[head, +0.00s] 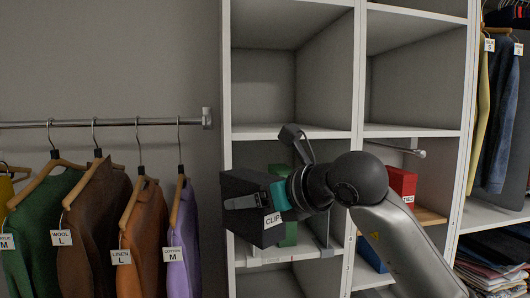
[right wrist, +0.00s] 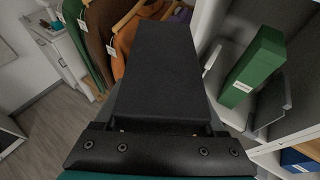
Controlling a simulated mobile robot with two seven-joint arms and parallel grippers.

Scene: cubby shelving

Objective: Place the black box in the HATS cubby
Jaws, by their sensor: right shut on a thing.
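The black box (head: 240,185) has a white label, partly readable as "CLIP". My right gripper (head: 262,198) is shut on it and holds it tilted in front of the left cubby column, at the height of the cubby with a green box. In the right wrist view the black box (right wrist: 160,75) fills the middle, beyond the gripper's dark base. The cubby shelving (head: 227,100) stands behind it. No HATS label is readable, so I cannot tell which cubby it is. My left gripper is not in view.
A green box (head: 290,232) stands in the cubby behind my right gripper; it also shows in the right wrist view (right wrist: 255,65). A red box (head: 402,180) is in the right column. Hanging clothes (head: 90,230) are at left. The upper left cubby (head: 265,85) looks empty.

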